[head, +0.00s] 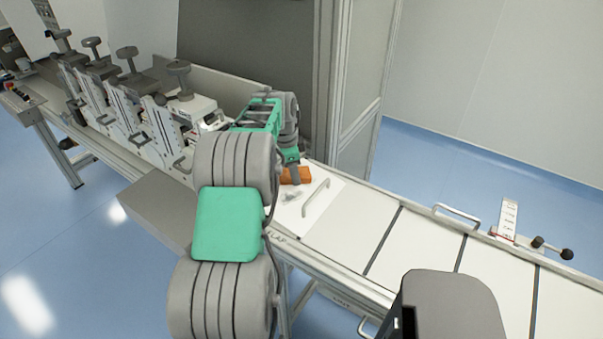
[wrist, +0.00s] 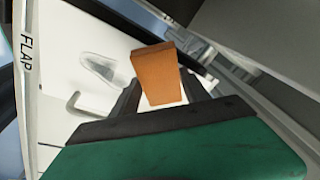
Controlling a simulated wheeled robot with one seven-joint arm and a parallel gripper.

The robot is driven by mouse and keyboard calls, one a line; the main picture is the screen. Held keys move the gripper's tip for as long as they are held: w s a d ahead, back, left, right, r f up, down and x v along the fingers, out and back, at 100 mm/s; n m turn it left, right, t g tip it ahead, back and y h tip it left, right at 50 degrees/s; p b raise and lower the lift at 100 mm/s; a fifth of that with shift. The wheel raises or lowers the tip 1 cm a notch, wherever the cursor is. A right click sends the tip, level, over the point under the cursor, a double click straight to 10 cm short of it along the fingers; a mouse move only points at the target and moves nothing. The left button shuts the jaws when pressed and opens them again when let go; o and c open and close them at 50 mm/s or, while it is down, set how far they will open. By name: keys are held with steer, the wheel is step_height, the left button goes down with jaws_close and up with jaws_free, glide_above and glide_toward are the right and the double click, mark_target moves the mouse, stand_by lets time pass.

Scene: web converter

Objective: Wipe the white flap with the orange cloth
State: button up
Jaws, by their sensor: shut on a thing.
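The orange cloth (head: 297,175) is a folded block near the back edge of the white flap (head: 326,210) in the head view. In the wrist view the orange cloth (wrist: 157,72) sits between the dark fingers of my gripper (wrist: 160,95), which is shut on it. The white flap (wrist: 66,62) lies beyond the fingers, with a "FLAP" label at its left side. I cannot tell whether the cloth touches the flap. My arm hides part of the flap in the head view.
A metal handle (head: 316,197) stands up from the flap, beside a small clear or grey piece (head: 291,196). Several clamp units with dark knobs (head: 127,53) line the machine at the left. Light panels with another handle (head: 457,214) extend right. A dark upright panel is behind.

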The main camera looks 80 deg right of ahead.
steer(key=shift+s+a+r+p, duration=0.15)
steer(key=shift+r+p, duration=0.35)
steer(key=shift+r, duration=0.5)
steer(key=shift+s+r+p, duration=0.15)
steer(key=shift+r+p, duration=0.35)
steer(key=shift+r, duration=0.45)
steer(key=shift+s+a+r+p, duration=0.15)
steer(key=shift+r+p, duration=0.35)
steer(key=shift+r, duration=0.5)
steer(key=shift+d, duration=0.1)
steer(key=shift+s+r+p, duration=0.15)
steer(key=shift+r+p, duration=0.25)
steer(key=shift+r, duration=0.35)
steer(key=shift+s+r+p, duration=0.1)
steer(key=shift+r+p, duration=0.3)
steer(key=shift+r, duration=0.3)
